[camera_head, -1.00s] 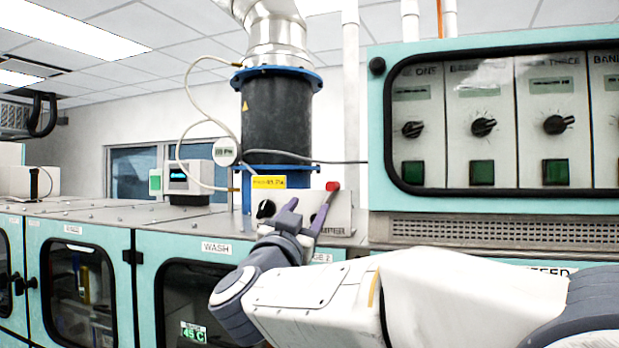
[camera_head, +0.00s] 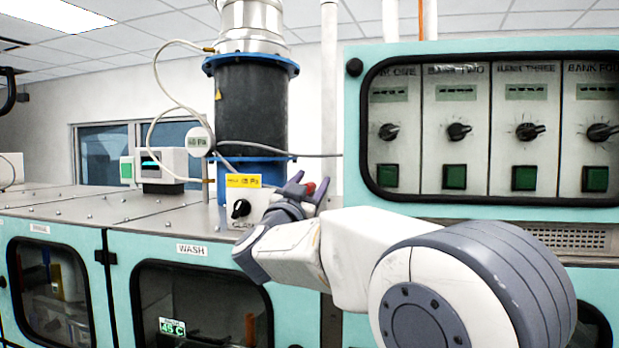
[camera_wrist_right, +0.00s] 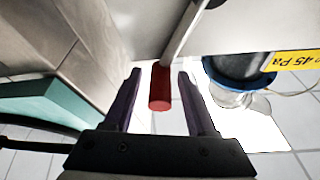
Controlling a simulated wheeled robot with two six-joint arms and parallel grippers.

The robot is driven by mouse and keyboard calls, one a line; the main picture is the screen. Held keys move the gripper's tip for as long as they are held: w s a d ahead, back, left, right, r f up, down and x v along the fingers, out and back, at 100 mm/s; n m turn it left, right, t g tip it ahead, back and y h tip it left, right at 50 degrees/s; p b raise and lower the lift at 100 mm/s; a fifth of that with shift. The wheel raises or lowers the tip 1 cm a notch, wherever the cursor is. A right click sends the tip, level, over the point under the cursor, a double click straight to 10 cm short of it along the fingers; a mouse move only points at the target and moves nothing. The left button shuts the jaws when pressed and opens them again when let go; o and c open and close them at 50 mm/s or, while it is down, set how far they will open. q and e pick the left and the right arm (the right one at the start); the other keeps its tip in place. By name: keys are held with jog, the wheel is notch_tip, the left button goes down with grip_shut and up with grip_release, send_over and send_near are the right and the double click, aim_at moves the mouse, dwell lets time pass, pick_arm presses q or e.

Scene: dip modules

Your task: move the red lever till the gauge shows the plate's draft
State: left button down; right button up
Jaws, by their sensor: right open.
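The red lever (camera_head: 310,187) shows as a small red knob between the fingertips of my right gripper (camera_head: 309,180) in the head view. In the right wrist view the red knob of the lever (camera_wrist_right: 160,88) and its metal stem lie between the two open fingers of my right gripper (camera_wrist_right: 159,74), with a gap on each side. The round gauge (camera_head: 200,141) hangs left of the black duct; its digits are too small to read surely. The yellow plate (camera_head: 243,181) is below the duct; in the wrist view the plate (camera_wrist_right: 297,60) reads 45 Pa. My left gripper is out of view.
A black knob (camera_head: 241,208) sits on the control box, left of my right gripper. The black duct (camera_head: 252,105) stands behind. A teal cabinet with bank dials (camera_head: 490,125) stands at right. A small grey monitor (camera_head: 165,168) stands at left on the metal top (camera_head: 110,212).

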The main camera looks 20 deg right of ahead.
grip_shut()
dwell(1.4)
